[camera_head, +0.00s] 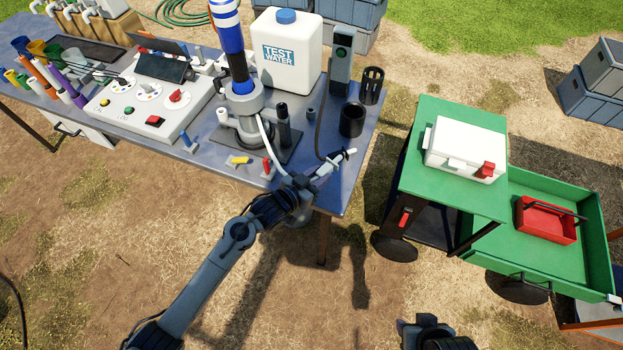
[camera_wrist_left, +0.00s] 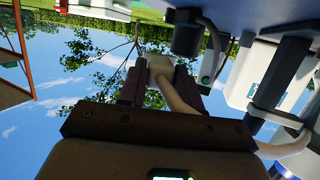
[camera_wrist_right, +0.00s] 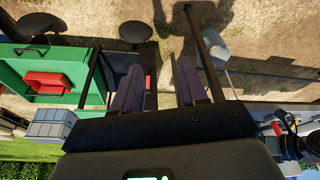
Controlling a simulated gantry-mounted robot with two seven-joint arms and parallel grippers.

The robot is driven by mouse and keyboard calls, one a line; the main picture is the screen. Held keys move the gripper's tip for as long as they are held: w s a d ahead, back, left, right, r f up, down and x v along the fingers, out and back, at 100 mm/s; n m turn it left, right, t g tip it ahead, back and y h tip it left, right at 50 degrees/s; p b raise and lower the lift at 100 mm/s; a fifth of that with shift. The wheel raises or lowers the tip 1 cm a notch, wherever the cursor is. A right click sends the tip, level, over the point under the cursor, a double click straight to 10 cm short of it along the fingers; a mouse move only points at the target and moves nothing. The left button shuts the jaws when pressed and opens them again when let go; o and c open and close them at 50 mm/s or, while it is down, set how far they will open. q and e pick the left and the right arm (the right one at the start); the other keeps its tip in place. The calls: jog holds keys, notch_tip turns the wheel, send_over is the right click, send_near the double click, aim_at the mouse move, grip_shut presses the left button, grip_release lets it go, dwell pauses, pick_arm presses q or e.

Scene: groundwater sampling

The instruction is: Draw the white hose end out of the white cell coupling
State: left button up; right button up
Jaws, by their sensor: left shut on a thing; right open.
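My left gripper (camera_head: 322,172) is beyond the front edge of the blue-grey table, near its right corner, shut on the white hose end. In the left wrist view the hose end (camera_wrist_left: 160,66) sits between the fingers, and the white hose (camera_wrist_left: 178,100) bends away from it. In the head view the hose (camera_head: 270,140) runs back to the grey cell stand (camera_head: 243,104). I cannot clearly make out the white coupling, nor whether the hose end is in it. My right gripper (camera_wrist_right: 160,82) is open and empty over the ground, low in the head view.
A white water jug (camera_head: 288,60), a black cup (camera_head: 352,119) and a dark slotted holder (camera_head: 371,86) stand behind the left gripper. Small yellow (camera_head: 239,160) and red valves lie near the table front. A green cart (camera_head: 459,116) stands to the right.

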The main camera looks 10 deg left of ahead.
pick_arm(q)
jog(key=shift+d+f+b, duration=0.3)
jog(key=shift+f+b, duration=0.05)
jog(key=shift+f, duration=0.1)
jog(key=shift+f+b, duration=2.25)
jog(key=shift+b, duration=0.2)
pick_arm(e)
notch_tip(320, 180, down, 6)
jog(key=d, duration=0.1)
jog(key=shift+s, duration=0.3)
pick_arm(q)
jog(key=shift+f+b, duration=0.55)
jog(key=shift+f, duration=0.5)
pick_arm(e)
jog(key=shift+d+f, duration=0.1)
jog(key=shift+f, duration=0.5)
